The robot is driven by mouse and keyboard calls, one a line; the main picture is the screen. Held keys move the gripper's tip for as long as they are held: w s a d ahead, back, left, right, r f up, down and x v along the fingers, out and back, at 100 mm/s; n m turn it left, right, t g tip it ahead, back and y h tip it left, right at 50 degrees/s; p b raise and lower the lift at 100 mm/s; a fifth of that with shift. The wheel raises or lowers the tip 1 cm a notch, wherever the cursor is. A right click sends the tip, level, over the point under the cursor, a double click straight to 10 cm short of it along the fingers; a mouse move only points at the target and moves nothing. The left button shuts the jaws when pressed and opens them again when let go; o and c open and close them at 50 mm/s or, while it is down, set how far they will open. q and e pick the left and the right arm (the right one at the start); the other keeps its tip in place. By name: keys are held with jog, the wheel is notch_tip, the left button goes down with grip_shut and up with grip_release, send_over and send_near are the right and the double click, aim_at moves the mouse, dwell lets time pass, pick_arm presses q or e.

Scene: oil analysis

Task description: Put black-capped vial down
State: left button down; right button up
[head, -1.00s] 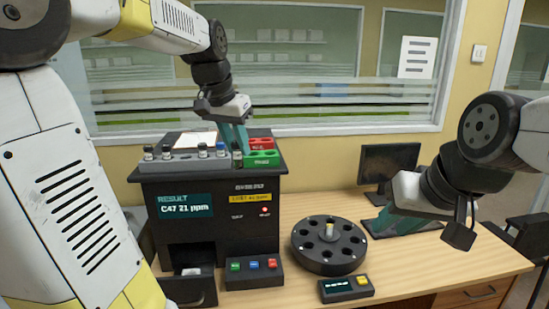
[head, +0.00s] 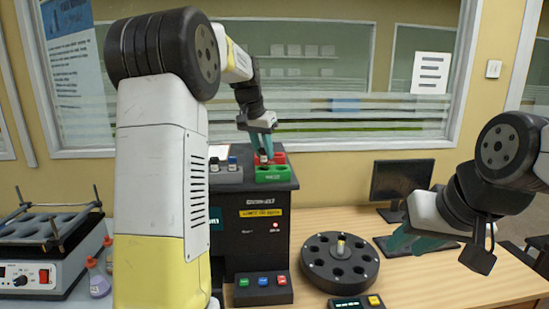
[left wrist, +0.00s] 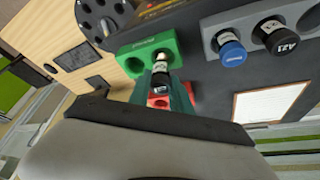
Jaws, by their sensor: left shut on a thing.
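My left gripper (head: 264,155) is shut on the black-capped vial, low over the green rack and the red rack. In the left wrist view the vial (left wrist: 161,69) sits between the teal fingers, its dark cap and white label showing.
A grey rack (head: 228,176) with capped vials stands left of the green rack on the black analyser (head: 268,210). A round black carousel (head: 312,265), a button box (head: 262,291) and a monitor (head: 402,178) are on the desk. A shaker (head: 45,262) stands at far left.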

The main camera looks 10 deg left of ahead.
pick_arm(q)
jog(key=shift+f, duration=1.05)
jog(key=shift+f, duration=0.15)
jog(key=c, duration=1.2)
grip_release()
jog(key=shift+o, duration=0.2)
jog(key=v, duration=1.2)
jog(key=s+d+f+n, duration=0.1)
jog(key=s+f, duration=0.3)
jog(key=s, duration=0.5)
jog(key=s+d+f+n+t, duration=0.1)
jog(key=s+d+f, duration=0.2)
jog(key=s, duration=0.7)
jog(key=s+d+f+n+t+h, duration=0.1)
jog(key=s+d+f, duration=0.1)
jog(key=s+f, duration=0.4)
jog(key=s, duration=0.4)
